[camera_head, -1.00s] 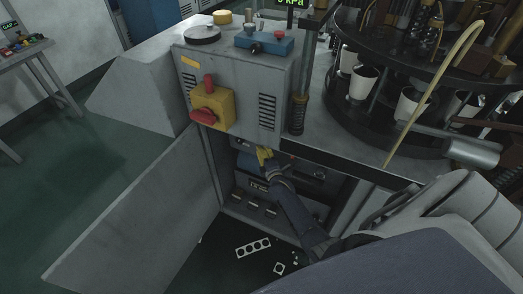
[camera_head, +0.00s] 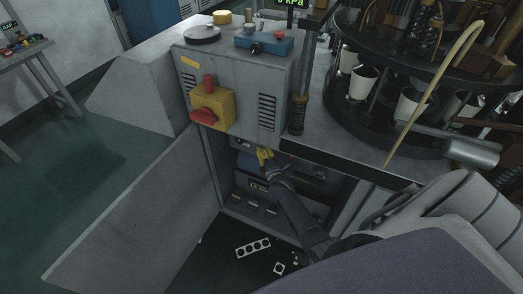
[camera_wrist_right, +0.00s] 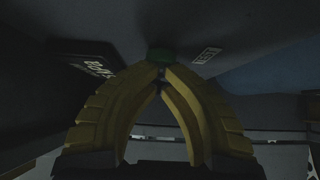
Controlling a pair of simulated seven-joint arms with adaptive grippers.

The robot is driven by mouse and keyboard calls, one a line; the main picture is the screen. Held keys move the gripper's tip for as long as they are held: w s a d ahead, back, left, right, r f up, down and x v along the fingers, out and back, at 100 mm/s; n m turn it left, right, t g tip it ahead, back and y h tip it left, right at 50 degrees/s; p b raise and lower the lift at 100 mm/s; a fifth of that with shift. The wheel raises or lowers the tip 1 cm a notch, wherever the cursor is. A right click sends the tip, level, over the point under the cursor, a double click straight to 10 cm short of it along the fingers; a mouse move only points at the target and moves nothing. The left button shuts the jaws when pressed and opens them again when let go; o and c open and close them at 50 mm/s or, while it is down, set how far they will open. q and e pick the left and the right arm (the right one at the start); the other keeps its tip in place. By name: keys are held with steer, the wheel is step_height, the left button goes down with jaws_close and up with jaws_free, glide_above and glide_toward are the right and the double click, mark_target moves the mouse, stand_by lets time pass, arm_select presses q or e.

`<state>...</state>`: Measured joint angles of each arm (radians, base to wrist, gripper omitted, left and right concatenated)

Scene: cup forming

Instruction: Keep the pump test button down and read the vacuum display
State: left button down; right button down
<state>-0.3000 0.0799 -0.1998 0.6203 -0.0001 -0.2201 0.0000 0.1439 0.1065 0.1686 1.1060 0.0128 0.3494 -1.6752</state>
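My right gripper (camera_head: 264,152) reaches into the open cabinet under the grey control box. In the right wrist view its yellow fingers (camera_wrist_right: 161,72) come together at the tips, with nothing between them. A green round button (camera_wrist_right: 160,55) is right at the fingertips and partly hidden by them. I cannot tell whether it is pressed in. A small white label (camera_wrist_right: 207,55), apparently reading TEST, is to its right. A display with green digits and "kPa" (camera_head: 291,3) is cut off by the top edge of the head view; its value looks like 0. My left gripper is not in view.
The open cabinet door (camera_head: 140,225) spreads to the left. A red switch on a yellow box (camera_head: 212,108) is on the control box above the opening. A round turntable with white cups (camera_head: 362,83) stands at right. A dark panel with white lettering (camera_wrist_right: 85,68) is left of the button.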

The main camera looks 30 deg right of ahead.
steer(key=shift+d+r, duration=0.2)
steer(key=shift+d, duration=0.1)
stand_by(0.6)
steer(key=s+a, duration=0.6)
steer(key=s, duration=0.6)
steer(key=shift+f, duration=0.2)
steer(key=s+a+f+m+g+y, duration=0.1)
steer(key=s+a+f+m+g, duration=0.3)
steer(key=f, duration=0.6)
steer(key=s+a+f+m+g+y, duration=0.1)
steer(key=s+a+f+m+g, duration=0.15)
steer(key=s+f, duration=0.5)
steer(key=s+a+f+m+g+y, duration=0.15)
steer(key=s+f+m, duration=0.25)
steer(key=f, duration=0.7)
steer(key=s+f+g, duration=0.2)
steer(key=s+f, duration=0.3)
steer(key=s, duration=0.7)
steer(key=s+a+f+m+g, duration=0.1)
steer(key=s+f+g, duration=0.2)
steer(key=s, duration=0.8)
steer(key=s+f+g, duration=0.3)
steer(key=s+f, duration=0.3)
steer(key=s, duration=0.6)
steer(key=shift+s+a+f, duration=0.3)
